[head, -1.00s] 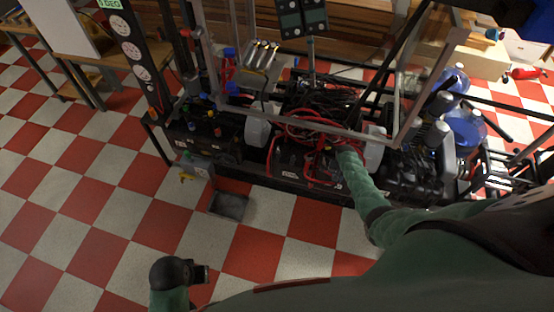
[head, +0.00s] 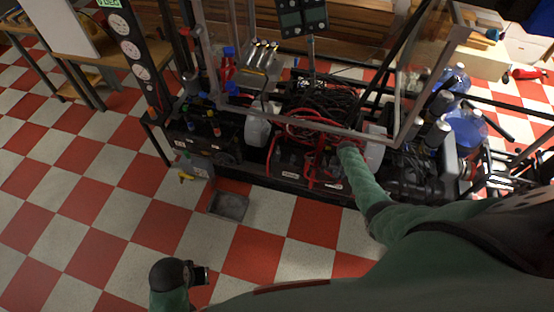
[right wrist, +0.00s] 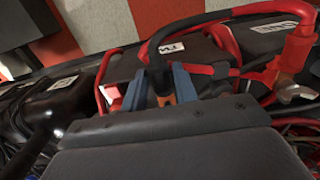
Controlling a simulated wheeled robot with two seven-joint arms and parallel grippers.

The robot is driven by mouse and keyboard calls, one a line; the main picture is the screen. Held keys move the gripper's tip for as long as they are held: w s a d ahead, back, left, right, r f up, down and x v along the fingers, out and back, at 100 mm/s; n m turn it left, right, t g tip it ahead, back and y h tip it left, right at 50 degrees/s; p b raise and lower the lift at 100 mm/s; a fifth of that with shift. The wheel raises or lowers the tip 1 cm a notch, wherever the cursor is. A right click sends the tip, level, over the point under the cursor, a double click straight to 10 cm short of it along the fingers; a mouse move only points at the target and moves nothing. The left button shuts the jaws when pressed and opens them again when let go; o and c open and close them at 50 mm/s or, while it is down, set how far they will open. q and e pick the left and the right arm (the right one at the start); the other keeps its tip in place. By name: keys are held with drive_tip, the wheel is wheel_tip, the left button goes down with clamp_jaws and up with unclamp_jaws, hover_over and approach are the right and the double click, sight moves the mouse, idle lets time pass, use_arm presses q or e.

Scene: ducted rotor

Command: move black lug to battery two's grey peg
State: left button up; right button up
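The black lug (right wrist: 158,76) is on a black cable end between the two blue fingers of my right gripper (right wrist: 160,88), with an orange-copper part showing just below it. The fingers are closed around it. In the head view my right gripper (head: 341,149) is small and partly hidden among cables at the cart. A black battery (right wrist: 150,62) with a white label lies just beyond the fingers. I cannot make out a grey peg. My left gripper (head: 201,275) is low over the floor, away from the cart; its finger gap is unclear.
Red cables (right wrist: 222,72) and a red-sleeved copper lug (right wrist: 291,88) lie right of the fingers. A grey tray (head: 229,206) is on the checked floor.

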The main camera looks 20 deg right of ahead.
drive_tip(key=o, duration=0.3)
drive_tip(key=shift+r+b, duration=0.35)
drive_tip(key=shift+r, duration=3.55)
